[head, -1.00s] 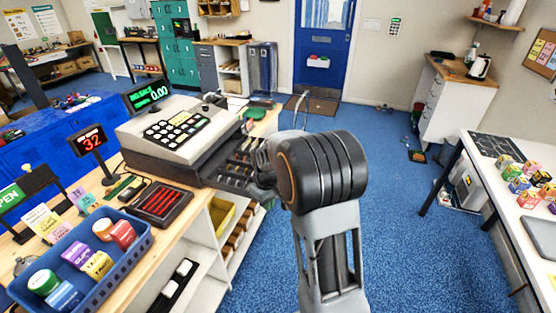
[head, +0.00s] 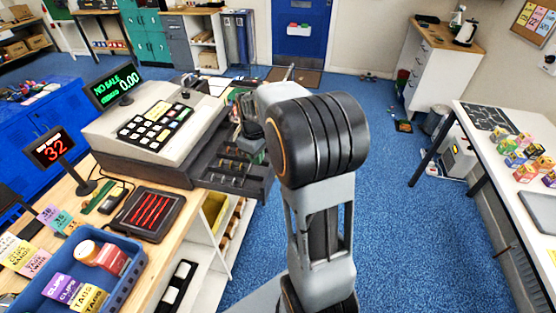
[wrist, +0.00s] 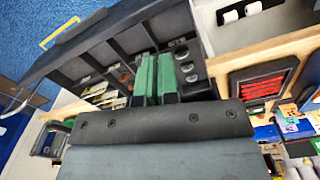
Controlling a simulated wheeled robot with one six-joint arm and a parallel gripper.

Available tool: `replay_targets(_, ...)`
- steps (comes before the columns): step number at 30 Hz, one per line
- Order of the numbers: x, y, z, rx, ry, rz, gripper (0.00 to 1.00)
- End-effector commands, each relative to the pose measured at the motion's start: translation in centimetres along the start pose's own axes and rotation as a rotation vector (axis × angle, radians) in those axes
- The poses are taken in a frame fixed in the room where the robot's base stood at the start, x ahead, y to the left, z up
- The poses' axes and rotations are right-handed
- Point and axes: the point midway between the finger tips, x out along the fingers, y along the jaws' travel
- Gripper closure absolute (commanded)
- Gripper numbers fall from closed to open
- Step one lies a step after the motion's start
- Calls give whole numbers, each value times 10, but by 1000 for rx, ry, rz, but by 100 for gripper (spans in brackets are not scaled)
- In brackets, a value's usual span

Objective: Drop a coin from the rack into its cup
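The black cash drawer (head: 212,180) stands open under the register (head: 158,120). In the wrist view the drawer (wrist: 110,42) has several compartments. Silver discs that look like coins (wrist: 187,67) lie in a row of small cups at one end. My gripper (wrist: 156,75) has two green fingers over the drawer, close together with a narrow gap. I cannot tell whether anything is between them. In the head view my arm hides much of the gripper. A dark tray with red bars (head: 150,214) lies on the counter; I cannot tell if it is the rack.
A blue basket (head: 122,292) with boxes and tubs stands at the counter's near left. A number display (head: 52,148) reads 32. A white table (head: 530,205) with small boxes is at right. The blue floor (head: 400,210) between is clear.

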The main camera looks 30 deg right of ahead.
Motion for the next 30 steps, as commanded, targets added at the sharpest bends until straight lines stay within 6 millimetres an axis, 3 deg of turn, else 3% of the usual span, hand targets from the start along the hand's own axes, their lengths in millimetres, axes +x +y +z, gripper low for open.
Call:
replay_targets(9, 37, 0, 0, 1, 0, 0, 100)
replay_targets(20, 41, 0, 0, 1, 0, 0, 100)
replay_targets(30, 41, 0, 0, 1, 0, 0, 68)
